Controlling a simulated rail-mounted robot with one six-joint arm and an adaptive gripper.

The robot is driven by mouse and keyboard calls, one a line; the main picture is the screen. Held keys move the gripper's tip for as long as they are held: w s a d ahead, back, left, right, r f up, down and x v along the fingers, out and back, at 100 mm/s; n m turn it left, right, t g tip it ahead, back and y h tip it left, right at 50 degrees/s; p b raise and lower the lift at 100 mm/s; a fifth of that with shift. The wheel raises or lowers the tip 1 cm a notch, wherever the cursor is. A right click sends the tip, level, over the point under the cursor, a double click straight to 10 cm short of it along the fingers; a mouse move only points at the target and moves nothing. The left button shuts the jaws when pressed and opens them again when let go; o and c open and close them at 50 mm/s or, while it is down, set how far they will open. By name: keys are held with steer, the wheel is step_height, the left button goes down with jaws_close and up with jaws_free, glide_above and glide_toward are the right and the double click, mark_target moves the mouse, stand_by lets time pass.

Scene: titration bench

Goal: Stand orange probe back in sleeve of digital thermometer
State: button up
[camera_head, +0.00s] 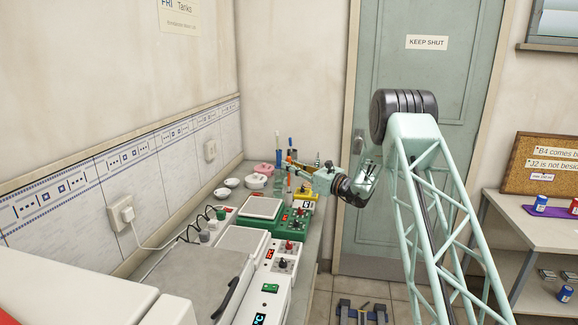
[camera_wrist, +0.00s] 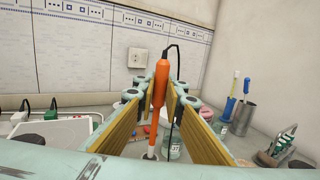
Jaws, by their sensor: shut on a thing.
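The orange probe (camera_wrist: 159,85) stands upright between the yellow-lined fingers of my gripper (camera_wrist: 155,105) in the wrist view, and the gripper is shut on it. A black cable loops from its top. Its pale lower end points down near a small grey piece (camera_wrist: 149,154) low between the fingers; I cannot tell whether it is inside a sleeve. In the head view my gripper (camera_head: 300,168) is at the far end of the bench, above a yellow device (camera_head: 303,199) that may be the digital thermometer. The sleeve is not clear in either view.
A labelled glass jar (camera_wrist: 173,149) is close beside the probe. A metal cup with upright tools (camera_wrist: 243,116) stands to the right. A green device (camera_head: 291,222) and white dishes (camera_head: 231,183) are on the bench nearby, with the tiled wall behind.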

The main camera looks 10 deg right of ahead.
mark_target(289, 186)
steer(key=shift+f+b, duration=2)
steer(key=shift+f, duration=1.95)
stand_by(0.8)
steer(key=o, duration=0.8)
steer(key=shift+o, duration=0.2)
steer(key=shift+s+d, duration=0.15)
steer(key=r+v, duration=0.1)
steer(key=v, duration=1)
steer(key=shift+s+f, duration=0.25)
steer(key=shift+f, duration=0.25)
steer(key=shift+d, duration=0.1)
